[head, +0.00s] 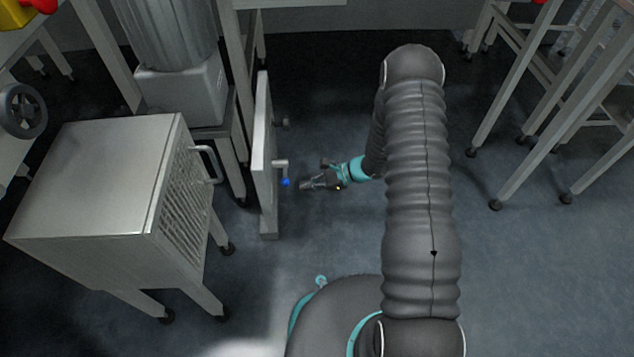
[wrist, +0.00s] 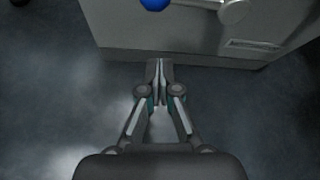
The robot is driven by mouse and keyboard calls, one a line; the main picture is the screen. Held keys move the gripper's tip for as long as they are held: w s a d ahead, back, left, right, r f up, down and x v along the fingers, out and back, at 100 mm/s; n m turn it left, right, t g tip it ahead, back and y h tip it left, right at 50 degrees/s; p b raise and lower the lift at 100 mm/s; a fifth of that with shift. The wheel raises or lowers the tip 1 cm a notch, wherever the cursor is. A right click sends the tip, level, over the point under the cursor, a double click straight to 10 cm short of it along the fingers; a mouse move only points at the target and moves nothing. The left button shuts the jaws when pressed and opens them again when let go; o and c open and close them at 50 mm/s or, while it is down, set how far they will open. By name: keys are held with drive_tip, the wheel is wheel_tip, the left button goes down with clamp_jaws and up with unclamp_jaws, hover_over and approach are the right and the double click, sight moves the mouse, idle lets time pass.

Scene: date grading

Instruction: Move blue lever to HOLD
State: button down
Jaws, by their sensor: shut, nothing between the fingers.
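The blue lever (head: 286,182) shows as a small blue knob on a pale arm, sticking out from the right face of an upright grey panel (head: 264,150) in the head view. In the wrist view the blue knob (wrist: 155,4) is cut off by the top edge, beside a pale round hub (wrist: 233,11). My gripper (head: 303,184) is just right of the knob in the head view, apart from it. In the wrist view my gripper (wrist: 158,66) has its fingertips together, with nothing between them, below the knob. No HOLD marking is readable.
A grey cabinet (head: 100,180) with a mesh side and handle stands left of the panel. A dark knob (head: 283,122) sits farther along the panel. Metal table legs (head: 530,150) stand at the right. The floor around my gripper is clear.

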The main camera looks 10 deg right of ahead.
drive_tip(key=shift+s+a+r, duration=0.1)
drive_tip(key=shift+a+r, duration=0.25)
drive_tip(key=shift+a, duration=0.35)
drive_tip(key=shift+a+r, duration=0.3)
drive_tip(key=shift+a, duration=0.4)
drive_tip(key=shift+s+a+r, duration=0.1)
drive_tip(key=shift+a+r, duration=0.25)
drive_tip(key=shift+a, duration=0.35)
drive_tip(key=shift+a, duration=0.1)
